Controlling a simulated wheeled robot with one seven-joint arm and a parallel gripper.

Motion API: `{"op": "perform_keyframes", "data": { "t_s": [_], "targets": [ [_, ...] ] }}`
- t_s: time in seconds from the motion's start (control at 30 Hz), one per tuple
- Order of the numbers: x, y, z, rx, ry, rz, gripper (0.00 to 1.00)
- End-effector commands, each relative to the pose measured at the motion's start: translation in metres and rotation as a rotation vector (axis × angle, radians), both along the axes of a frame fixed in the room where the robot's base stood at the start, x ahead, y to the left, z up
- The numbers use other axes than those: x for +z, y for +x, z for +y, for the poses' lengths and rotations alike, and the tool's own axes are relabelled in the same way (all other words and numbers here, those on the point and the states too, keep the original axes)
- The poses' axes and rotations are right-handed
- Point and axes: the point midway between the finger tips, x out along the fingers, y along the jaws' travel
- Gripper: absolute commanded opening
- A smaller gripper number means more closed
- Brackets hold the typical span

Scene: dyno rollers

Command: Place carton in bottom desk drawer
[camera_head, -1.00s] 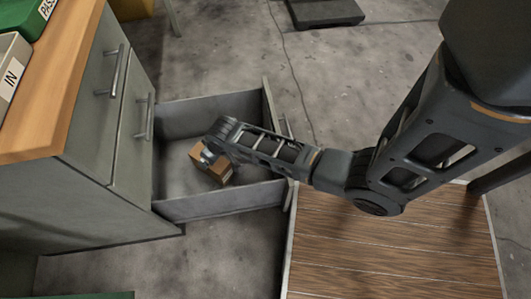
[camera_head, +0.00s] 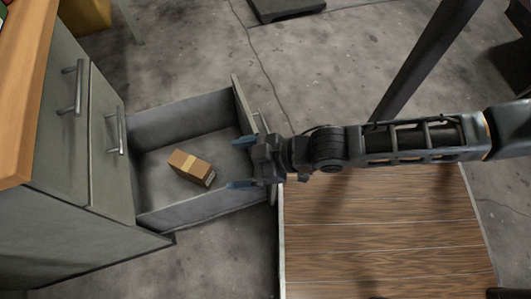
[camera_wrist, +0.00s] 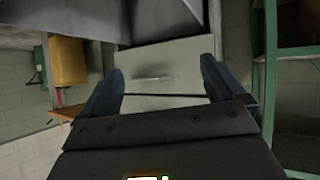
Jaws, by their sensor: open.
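The carton (camera_head: 191,167) is a small brown box with a paler tape strip and a white label on one end. It lies on the floor of the pulled-out bottom drawer (camera_head: 190,208) of the grey desk (camera_head: 108,150). My gripper (camera_head: 243,164) is open and empty, with blue fingertips spread over the drawer's front end, to the right of the carton and apart from it. In the wrist view my two fingers (camera_wrist: 161,85) are spread with nothing between them. The carton cannot be made out in the wrist view.
Two closed upper fronts with bar handles (camera_head: 120,133) stand left of the open drawer. A wooden platform (camera_head: 370,235) lies right of the drawer. A dark flat block (camera_head: 285,8) lies on the concrete floor at the back. A yellow object shows in the wrist view (camera_wrist: 68,62).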

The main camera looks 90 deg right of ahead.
Motion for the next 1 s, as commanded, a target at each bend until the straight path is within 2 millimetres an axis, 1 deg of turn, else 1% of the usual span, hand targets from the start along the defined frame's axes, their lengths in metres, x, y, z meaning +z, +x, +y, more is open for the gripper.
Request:
{"op": "perform_keyframes", "data": {
  "t_s": [0.03, 0.07, 0.1, 0.3, 0.4, 0.5, 0.63, 1.0],
  "targets": [
    [0.017, -0.011, 0.010, 0.015, 0.006, -0.026, 0.96],
    [0.028, -0.015, 0.015, 0.023, 0.009, -0.045, 0.96],
    [0.042, -0.021, 0.023, 0.033, 0.014, -0.071, 0.96],
    [0.115, -0.044, 0.054, 0.067, 0.048, -0.195, 0.96],
    [0.144, -0.050, 0.064, 0.073, 0.062, -0.243, 0.96],
    [0.162, -0.053, 0.069, 0.074, 0.071, -0.275, 0.96],
    [0.173, -0.055, 0.072, 0.074, 0.074, -0.292, 0.96],
    [0.173, -0.055, 0.072, 0.074, 0.076, -0.294, 0.96]
  ]
}}
